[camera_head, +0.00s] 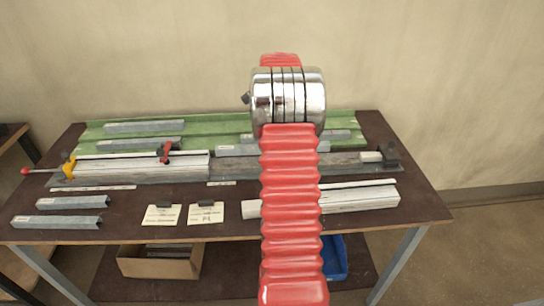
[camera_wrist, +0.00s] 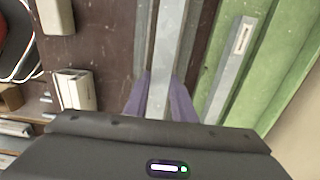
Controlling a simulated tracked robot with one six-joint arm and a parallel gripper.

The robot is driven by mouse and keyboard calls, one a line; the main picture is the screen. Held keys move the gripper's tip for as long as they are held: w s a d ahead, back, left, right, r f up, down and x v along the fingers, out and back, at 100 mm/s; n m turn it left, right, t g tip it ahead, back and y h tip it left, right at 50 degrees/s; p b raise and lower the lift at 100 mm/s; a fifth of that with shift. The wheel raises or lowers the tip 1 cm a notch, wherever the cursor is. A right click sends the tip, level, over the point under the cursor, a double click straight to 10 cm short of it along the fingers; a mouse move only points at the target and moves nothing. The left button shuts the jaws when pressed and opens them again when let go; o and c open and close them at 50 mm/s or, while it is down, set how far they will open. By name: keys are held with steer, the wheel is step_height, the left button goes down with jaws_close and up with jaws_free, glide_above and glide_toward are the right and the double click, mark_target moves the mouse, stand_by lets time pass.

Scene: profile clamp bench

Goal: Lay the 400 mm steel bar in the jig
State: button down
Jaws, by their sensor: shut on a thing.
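My gripper (camera_wrist: 160,98) shows in the wrist view, its two purple fingers shut on a grey steel bar (camera_wrist: 167,45) that runs away from me between them. In the head view my red arm hides the fingers. The bar (camera_head: 232,150) sticks out on both sides of the arm, near the back edge of the jig. I cannot tell whether it touches anything below. The jig (camera_head: 235,167) is a long grey bed across the table. A pale profile (camera_head: 125,168) lies in its left part, and a dark end stop (camera_head: 391,155) stands at its right end.
A red-handled clamp (camera_head: 165,152) and a yellow clamp (camera_head: 69,167) stand at the jig's left part. Several grey bars lie on the green mat (camera_head: 92,134) behind. Two bars (camera_head: 74,202) (camera_head: 57,222), cards (camera_head: 162,214) and a pale profile (camera_head: 362,199) lie in front.

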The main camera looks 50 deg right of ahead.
steer(key=shift+f, duration=0.25)
steer(key=shift+f, duration=0.1)
steer(key=shift+f, duration=2.4)
steer(key=shift+s+f, duration=0.1)
steer(key=shift+f, duration=0.4)
